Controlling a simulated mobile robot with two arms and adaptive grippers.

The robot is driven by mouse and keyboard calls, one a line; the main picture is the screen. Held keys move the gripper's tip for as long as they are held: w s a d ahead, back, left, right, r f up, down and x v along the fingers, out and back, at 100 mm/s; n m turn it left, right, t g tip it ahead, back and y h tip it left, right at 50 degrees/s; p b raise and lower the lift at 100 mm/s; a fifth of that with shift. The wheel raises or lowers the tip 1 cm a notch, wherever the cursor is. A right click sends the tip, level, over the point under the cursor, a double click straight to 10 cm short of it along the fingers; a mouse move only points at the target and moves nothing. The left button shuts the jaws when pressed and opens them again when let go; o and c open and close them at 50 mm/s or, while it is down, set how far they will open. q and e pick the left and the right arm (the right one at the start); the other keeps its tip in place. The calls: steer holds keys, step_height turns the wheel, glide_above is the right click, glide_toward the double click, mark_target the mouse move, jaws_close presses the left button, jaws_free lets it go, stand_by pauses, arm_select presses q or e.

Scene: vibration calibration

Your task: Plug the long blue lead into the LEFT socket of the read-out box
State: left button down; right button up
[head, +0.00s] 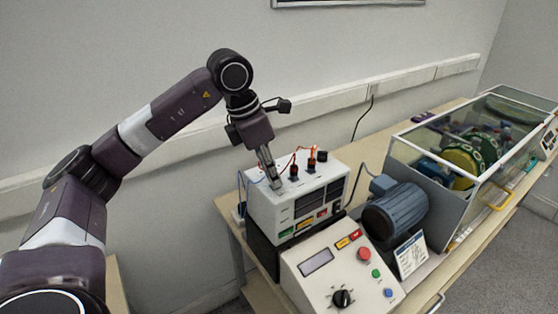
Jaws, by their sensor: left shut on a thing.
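The read-out box (284,218) is white with dark display panels on its front and stands at the left end of the bench. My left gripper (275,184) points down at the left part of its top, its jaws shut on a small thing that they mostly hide. A thin blue lead (240,186) shows at the box's left side. Whether the held plug is seated in a socket cannot be told. Red and black plugs (294,170) with a red lead stand in the box's top, right of the gripper. My right gripper is not in view.
A sloped control panel (330,274) with a red button and black knob stands in front of the box. A blue-grey motor (397,210) and a clear-covered case (478,150) stand to the right. The wall with trunking (335,101) runs behind.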

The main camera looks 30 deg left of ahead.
arm_select(q)
steer(key=shift+m, duration=0.8)
steer(key=shift+w+a+m+g+h+p, duration=0.1)
steer(key=shift+m+g+h+p, duration=0.25)
steer(key=shift+m, duration=0.55)
steer(key=shift+m+g+h+p, duration=0.2)
steer(key=shift+m+p, duration=0.25)
steer(key=shift+m, duration=0.45)
steer(key=shift+m, duration=0.6)
steer(key=shift+w+m+g+p, duration=0.1)
steer(key=shift+m+g+p, duration=0.45)
steer(key=shift+m+p, duration=0.4)
steer(key=shift+m, duration=0.65)
